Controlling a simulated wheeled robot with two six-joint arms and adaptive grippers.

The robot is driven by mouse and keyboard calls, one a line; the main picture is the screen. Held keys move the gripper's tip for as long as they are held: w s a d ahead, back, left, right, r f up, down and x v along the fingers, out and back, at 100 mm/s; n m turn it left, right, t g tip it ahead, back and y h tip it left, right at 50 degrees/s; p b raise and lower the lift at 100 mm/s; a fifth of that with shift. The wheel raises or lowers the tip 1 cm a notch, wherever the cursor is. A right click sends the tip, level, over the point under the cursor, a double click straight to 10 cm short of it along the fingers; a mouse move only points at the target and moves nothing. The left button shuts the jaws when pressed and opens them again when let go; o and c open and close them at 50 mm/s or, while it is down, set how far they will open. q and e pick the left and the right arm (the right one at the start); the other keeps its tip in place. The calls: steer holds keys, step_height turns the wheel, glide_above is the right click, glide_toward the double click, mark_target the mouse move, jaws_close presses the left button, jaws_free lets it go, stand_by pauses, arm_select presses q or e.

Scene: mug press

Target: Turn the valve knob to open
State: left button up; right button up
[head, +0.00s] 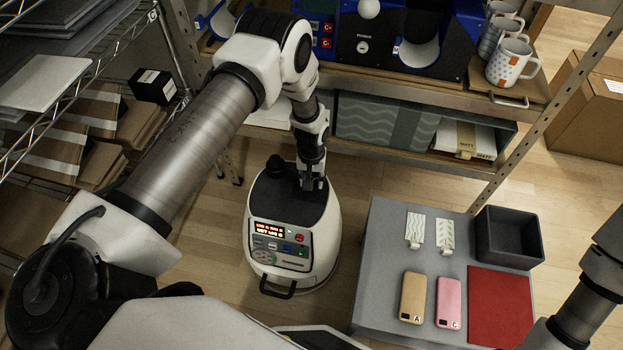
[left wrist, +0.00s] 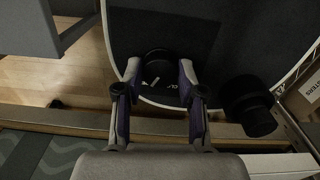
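The white machine (head: 292,262) with a dark top and a front control panel stands on the floor. In the left wrist view, a round black knob (left wrist: 157,66) with a short slanted white mark sits on its dark top. My left gripper (left wrist: 158,76) is open, pointing down, with one finger on each side of the knob. I cannot tell whether the fingers touch it. In the head view, my left gripper (head: 312,184) is low over the machine's top and hides the knob. My right arm shows at the right edge, its gripper out of view.
A taller black cylinder (left wrist: 248,107) stands on the machine beside my left gripper. Behind is a shelf with a blue machine (head: 400,35) and mugs (head: 511,62). To the right, a grey table (head: 380,270) holds phone cases, tags, a red mat (head: 500,305) and a dark bin (head: 508,237).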

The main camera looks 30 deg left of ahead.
arm_select(q)
steer(key=shift+o, duration=1.1)
step_height(320, 180, up, 12)
